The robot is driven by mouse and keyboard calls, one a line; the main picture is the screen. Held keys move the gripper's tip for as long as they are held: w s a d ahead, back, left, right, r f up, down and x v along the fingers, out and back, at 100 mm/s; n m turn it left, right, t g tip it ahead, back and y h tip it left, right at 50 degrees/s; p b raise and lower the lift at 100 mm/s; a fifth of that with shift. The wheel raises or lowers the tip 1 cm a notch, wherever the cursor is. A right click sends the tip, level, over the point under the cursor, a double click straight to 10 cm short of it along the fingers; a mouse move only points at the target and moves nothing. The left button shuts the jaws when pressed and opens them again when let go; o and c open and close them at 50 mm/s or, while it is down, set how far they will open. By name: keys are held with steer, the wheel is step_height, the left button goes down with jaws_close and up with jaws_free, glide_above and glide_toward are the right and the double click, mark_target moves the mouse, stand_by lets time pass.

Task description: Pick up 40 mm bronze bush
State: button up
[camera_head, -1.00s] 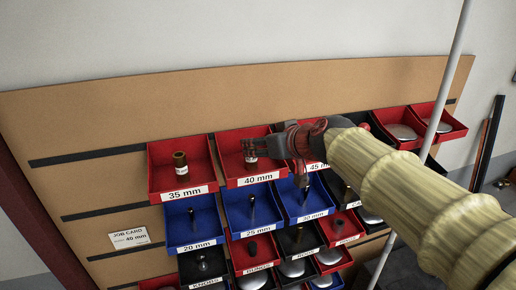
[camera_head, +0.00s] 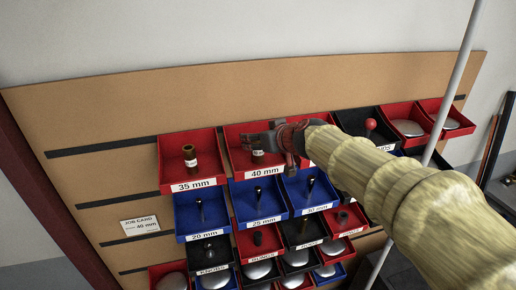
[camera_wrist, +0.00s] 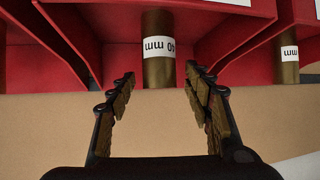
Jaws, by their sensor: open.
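The 40 mm bronze bush (camera_head: 257,148) stands upright in the red bin labelled 40 mm (camera_head: 231,160). In the wrist view the bush (camera_wrist: 159,70) is a brown-bronze cylinder with a white label reading 40 mm, shown upside down. My gripper (camera_wrist: 158,88) is open, with one finger on each side of the bush and a visible gap at both sides. In the head view my gripper (camera_head: 264,141) reaches into the bin from the right and hides part of the bush.
A red 35 mm bin (camera_head: 170,174) with another bush (camera_head: 190,155) is to the left. Blue bins (camera_head: 185,229) sit below. A black bin with a red knob (camera_head: 370,125) is to the right. A grey pole (camera_head: 447,90) stands at the right. A job card (camera_head: 140,226) reads 40 mm.

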steer(key=shift+w+f, duration=0.1)
steer(key=c, duration=1.3)
jaws_close()
